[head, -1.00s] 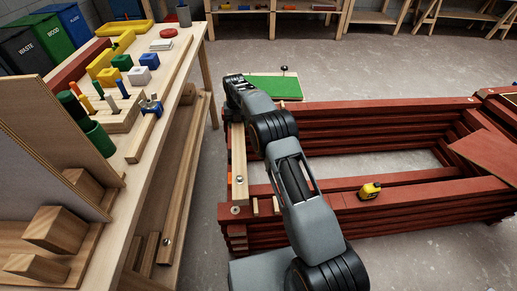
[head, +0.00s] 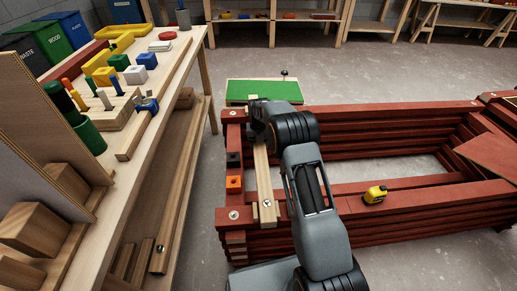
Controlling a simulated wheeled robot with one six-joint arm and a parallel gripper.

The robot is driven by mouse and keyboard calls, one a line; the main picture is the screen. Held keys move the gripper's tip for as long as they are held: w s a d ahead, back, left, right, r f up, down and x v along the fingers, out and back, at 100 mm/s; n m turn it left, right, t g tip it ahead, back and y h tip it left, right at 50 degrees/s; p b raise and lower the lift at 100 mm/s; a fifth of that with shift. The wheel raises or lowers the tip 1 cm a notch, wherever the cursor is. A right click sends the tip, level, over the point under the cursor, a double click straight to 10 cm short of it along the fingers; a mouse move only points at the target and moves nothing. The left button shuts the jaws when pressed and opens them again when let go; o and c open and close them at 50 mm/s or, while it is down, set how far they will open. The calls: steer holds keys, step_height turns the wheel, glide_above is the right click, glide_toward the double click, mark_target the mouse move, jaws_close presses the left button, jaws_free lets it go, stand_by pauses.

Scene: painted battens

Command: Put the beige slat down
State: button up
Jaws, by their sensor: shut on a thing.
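The beige slat (head: 264,185) is a long narrow bar with a round metal fitting near its close end. My gripper (head: 257,118) is at its far end, shut on it; the fingertips are mostly hidden by my own wrist. The slat runs lengthwise from far to near, just right of the left end of the red batten frame (head: 400,113). Its near end is over the frame's front wall, beside a small beige piece (head: 255,212). I cannot tell whether the slat touches the frame.
A black block (head: 234,159) and an orange block (head: 234,184) are on the frame's left end. A yellow tape measure (head: 376,194) sits on the front wall. A green board (head: 264,91) is beyond the frame. A cluttered workbench (head: 175,82) stands left, with clear floor between.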

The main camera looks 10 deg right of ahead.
steer(key=shift+f+b, duration=0.3)
steer(key=shift+f, duration=0.65)
steer(key=shift+f, duration=0.2)
steer(key=o, duration=1.4)
step_height(320, 180, up, 12)
steer(key=p, duration=0.4)
steer(key=shift+r+p, duration=0.15)
steer(key=shift+p, duration=0.25)
